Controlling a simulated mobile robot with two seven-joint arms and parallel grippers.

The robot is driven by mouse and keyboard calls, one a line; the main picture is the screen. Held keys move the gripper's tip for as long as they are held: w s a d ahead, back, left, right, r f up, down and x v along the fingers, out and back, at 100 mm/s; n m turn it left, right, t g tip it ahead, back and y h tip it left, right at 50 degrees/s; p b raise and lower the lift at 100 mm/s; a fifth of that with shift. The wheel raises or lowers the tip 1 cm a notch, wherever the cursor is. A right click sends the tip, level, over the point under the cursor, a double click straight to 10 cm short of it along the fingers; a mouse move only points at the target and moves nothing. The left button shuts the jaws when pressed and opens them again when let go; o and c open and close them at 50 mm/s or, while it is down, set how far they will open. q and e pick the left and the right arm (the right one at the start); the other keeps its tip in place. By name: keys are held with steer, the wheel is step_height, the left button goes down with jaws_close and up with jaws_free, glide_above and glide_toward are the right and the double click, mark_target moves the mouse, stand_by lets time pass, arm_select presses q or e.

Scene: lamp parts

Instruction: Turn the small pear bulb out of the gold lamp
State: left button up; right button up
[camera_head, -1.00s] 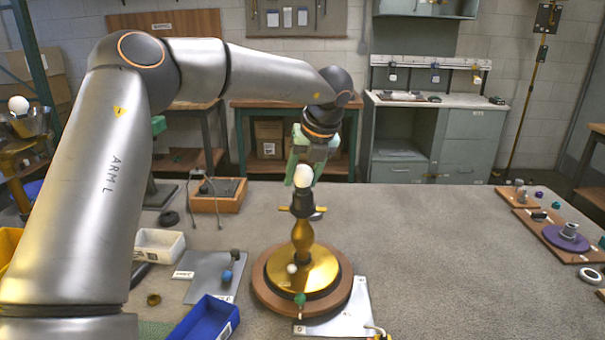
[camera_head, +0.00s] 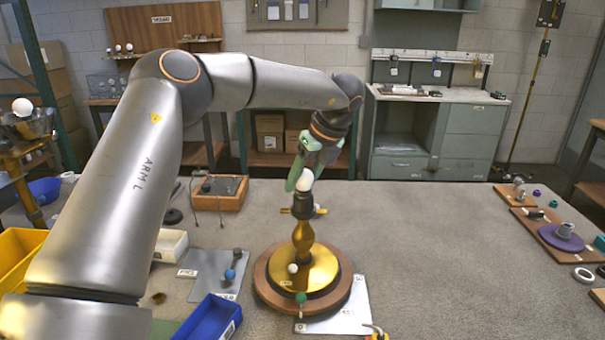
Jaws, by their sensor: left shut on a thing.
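The gold lamp (camera_head: 303,237) stands upright on a round wooden base (camera_head: 345,287) on the grey table. The small white pear bulb (camera_head: 305,181) sits upright in the dark socket (camera_head: 302,206) at its top. My left gripper (camera_head: 303,172) reaches down from behind and above, its green fingers shut on the bulb. The fingers partly cover the bulb's upper part. The thread inside the socket is hidden. My right gripper is not in view.
A blue bin (camera_head: 209,320), a white tray (camera_head: 171,245) and a yellow bin (camera_head: 20,262) stand at the left. A wooden box (camera_head: 220,192) is behind them. Purple and wooden parts (camera_head: 562,236) lie at the far right.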

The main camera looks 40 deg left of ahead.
arm_select(q)
steer(key=shift+s+n+g+p, duration=0.1)
steer(key=shift+n+g+p, duration=0.3)
steer(key=shift+n+p, duration=0.45)
steer(key=shift+n, duration=0.25)
steer(key=shift+n+g+p, duration=0.3)
steer(key=shift+n+p, duration=0.1)
steer(key=shift+p, duration=0.15)
steer(key=shift+n+g+h+p, duration=0.3)
steer(key=shift+n+h+p, duration=0.2)
steer(key=shift+n+p, duration=0.45)
steer(key=o, duration=1)
